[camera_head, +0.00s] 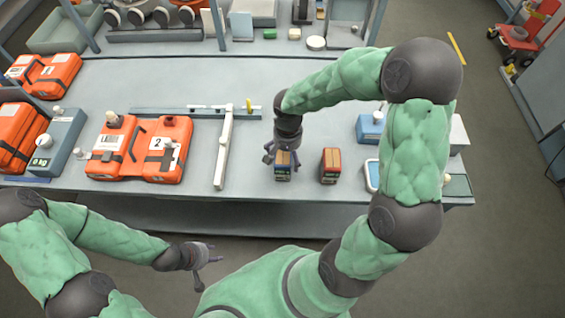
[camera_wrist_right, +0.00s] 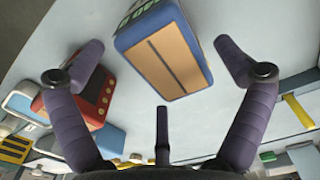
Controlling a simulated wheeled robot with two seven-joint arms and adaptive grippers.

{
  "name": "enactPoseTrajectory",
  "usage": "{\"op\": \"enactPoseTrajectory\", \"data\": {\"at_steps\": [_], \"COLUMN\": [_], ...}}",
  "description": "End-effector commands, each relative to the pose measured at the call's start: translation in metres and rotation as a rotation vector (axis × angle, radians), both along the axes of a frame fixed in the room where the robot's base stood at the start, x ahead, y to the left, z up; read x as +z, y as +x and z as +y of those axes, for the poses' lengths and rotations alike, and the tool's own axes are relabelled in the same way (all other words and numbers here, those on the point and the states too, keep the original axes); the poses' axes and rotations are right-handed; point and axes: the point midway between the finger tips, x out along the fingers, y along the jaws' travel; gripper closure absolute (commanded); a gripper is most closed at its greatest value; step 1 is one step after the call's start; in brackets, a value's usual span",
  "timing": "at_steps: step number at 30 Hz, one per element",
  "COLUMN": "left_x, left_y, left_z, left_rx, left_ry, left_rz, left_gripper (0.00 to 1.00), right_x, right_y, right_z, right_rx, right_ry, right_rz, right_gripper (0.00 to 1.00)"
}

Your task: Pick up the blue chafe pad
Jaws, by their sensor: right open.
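The blue chafe pad (camera_head: 283,174), a small block with a tan top face, sits on the grey bench near its front edge in the head view. It also shows large in the right wrist view (camera_wrist_right: 165,55), blue at the sides. My right gripper (camera_head: 282,157) is above it, partly covering it. In the wrist view the fingers of my right gripper (camera_wrist_right: 158,55) are spread with the pad between and beyond them, with gaps visible on both sides. My left gripper (camera_head: 212,263) is open and empty in front of the bench.
A long whitish bar (camera_head: 224,148) and an orange case (camera_head: 139,148) lie to the left. A blue device (camera_head: 370,129) is at the right.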

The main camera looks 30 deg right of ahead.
Motion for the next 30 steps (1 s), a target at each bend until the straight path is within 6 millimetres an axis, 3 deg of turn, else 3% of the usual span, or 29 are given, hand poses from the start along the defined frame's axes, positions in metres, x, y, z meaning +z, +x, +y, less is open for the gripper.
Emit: {"op": "enactPoseTrajectory", "data": {"at_steps": [5, 15, 22, 23, 30], "left_x": [-0.003, -0.015, -0.015, -0.015, -0.015], "left_y": [0.0, 0.0, 0.0, 0.0, 0.0], "left_z": [0.0, 0.0, 0.0, 0.0, 0.0], "left_rx": [0.0, 0.0, 0.0, 0.0, 0.0], "left_ry": [0.0, 0.0, 0.0, 0.0, 0.0], "left_rz": [-0.001, -0.001, -0.001, -0.001, -0.001], "left_gripper": [0.6, 0.6, 0.6, 0.6, 0.6], "right_x": [-0.009, -0.052, -0.053, -0.053, -0.053], "right_y": [-0.001, -0.004, -0.003, -0.003, -0.003], "right_z": [0.001, 0.005, 0.005, 0.005, 0.005], "right_rx": [0.0, -0.001, 0.0, 0.0, 0.0], "right_ry": [0.001, 0.001, 0.001, 0.001, 0.002], "right_rz": [0.001, 0.001, -0.002, -0.002, -0.001], "right_gripper": [0.0, 0.0, 0.0, 0.03, 0.71]}}
